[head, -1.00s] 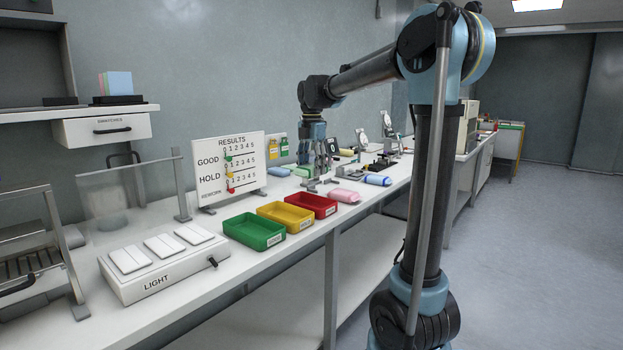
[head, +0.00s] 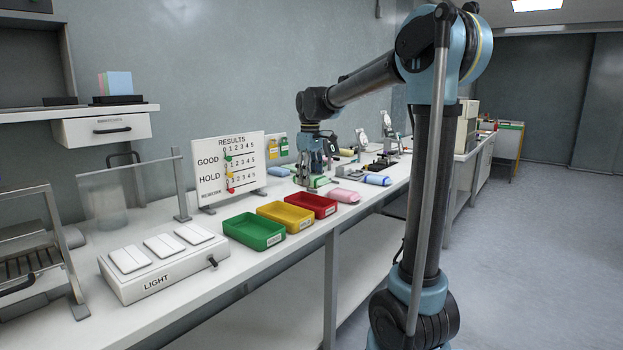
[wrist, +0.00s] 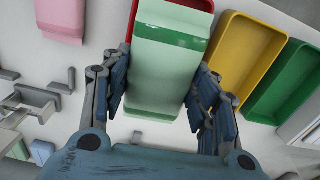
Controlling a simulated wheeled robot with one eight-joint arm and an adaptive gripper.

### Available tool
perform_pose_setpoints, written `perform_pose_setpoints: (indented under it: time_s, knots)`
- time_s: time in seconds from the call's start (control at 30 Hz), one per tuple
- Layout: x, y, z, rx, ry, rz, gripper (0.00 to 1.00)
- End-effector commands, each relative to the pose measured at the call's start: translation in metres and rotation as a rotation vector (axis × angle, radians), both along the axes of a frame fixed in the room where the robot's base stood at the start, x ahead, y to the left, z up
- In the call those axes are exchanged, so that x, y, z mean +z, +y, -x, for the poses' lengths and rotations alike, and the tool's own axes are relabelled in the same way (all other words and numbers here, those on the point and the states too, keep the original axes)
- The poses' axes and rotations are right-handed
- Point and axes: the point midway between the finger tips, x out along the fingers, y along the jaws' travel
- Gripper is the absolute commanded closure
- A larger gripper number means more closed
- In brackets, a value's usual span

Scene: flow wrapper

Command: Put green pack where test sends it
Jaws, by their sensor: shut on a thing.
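My gripper (wrist: 161,80) is shut on the green pack (wrist: 165,72), its fingers on the two long sides in the wrist view. The pack is pale green with a darker green band across it. In the head view my gripper (head: 316,172) is over the bench behind the red tray, with the green pack (head: 318,182) low beneath it. A red tray (head: 330,207), a yellow tray (head: 291,224) and a green tray (head: 254,238) stand in a row. The results board (head: 229,165) has GOOD, HOLD and REWORK rows with coloured markers.
A pink pack (head: 344,196) and a blue pack (head: 376,179) lie right of the trays. A light box (head: 165,262) stands at front left. Small fixtures (head: 350,173) crowd the bench beyond my gripper.

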Motion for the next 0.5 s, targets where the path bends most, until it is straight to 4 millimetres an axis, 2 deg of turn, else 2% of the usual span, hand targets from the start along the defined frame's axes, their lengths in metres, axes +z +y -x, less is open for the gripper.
perform_pose_setpoints:
  time_s: [0.27, 0.5]
  knots:
    - [-0.008, -0.001, 0.000, -0.059, 0.000, 0.000, 0.73]
    - [-0.029, -0.001, 0.000, -0.058, 0.000, 0.000, 0.73]
